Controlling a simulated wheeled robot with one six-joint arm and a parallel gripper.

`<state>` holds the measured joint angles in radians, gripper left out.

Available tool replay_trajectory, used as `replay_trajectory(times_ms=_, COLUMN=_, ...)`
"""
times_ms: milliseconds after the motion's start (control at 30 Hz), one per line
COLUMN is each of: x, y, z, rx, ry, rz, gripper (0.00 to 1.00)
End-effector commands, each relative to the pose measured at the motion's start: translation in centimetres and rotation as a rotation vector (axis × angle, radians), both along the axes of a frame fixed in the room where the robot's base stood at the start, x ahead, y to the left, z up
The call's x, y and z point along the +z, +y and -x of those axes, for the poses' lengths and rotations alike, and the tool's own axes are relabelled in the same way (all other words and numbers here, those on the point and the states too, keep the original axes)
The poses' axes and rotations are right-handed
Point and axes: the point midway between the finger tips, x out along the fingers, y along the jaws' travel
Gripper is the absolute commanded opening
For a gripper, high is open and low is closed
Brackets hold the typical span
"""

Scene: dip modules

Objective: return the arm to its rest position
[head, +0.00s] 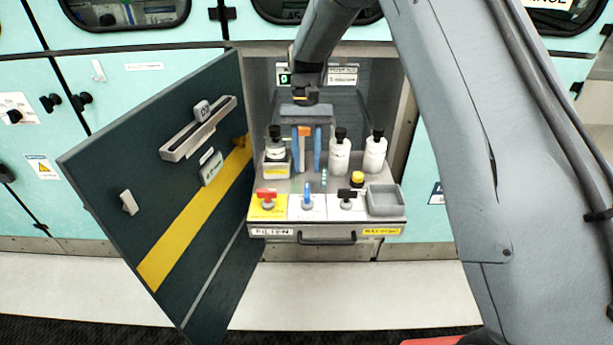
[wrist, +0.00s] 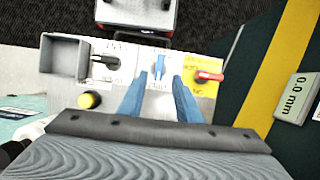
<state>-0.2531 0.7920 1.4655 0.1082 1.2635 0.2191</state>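My arm (head: 465,130) reaches down from the top right of the head view into an open cabinet. My gripper (head: 307,168) points down over the drawer top with its two blue fingers apart. In the wrist view, the gripper (wrist: 158,86) is open and no object shows between the fingers. The blue-handled valve (head: 308,194) is below the fingertips; it also shows in the wrist view (wrist: 160,66). A small orange patch shows by the fingers in the head view; I cannot tell what it is.
A dark open door (head: 190,210) stands to the left. White bottles (head: 340,155) flank the gripper. A red-handled valve (head: 268,196), a black-handled valve (head: 347,197), a yellow-capped item (head: 357,179) and a grey bin (head: 386,201) sit on the drawer (head: 325,231).

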Motion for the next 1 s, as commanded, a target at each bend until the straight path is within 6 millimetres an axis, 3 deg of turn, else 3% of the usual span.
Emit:
replay_trajectory(times_ms=567, x=1.5, y=-0.7, z=0.0, rx=-0.002, ry=-0.011, rz=-0.001, gripper=0.31)
replay_trajectory(times_ms=767, x=3.4, y=-4.7, z=3.5, rx=-0.010, ry=-0.085, rz=-0.009, gripper=0.31)
replay_trajectory(times_ms=1000, x=5.1, y=-10.7, z=10.9, rx=-0.011, ry=-0.208, rz=-0.012, gripper=0.31)
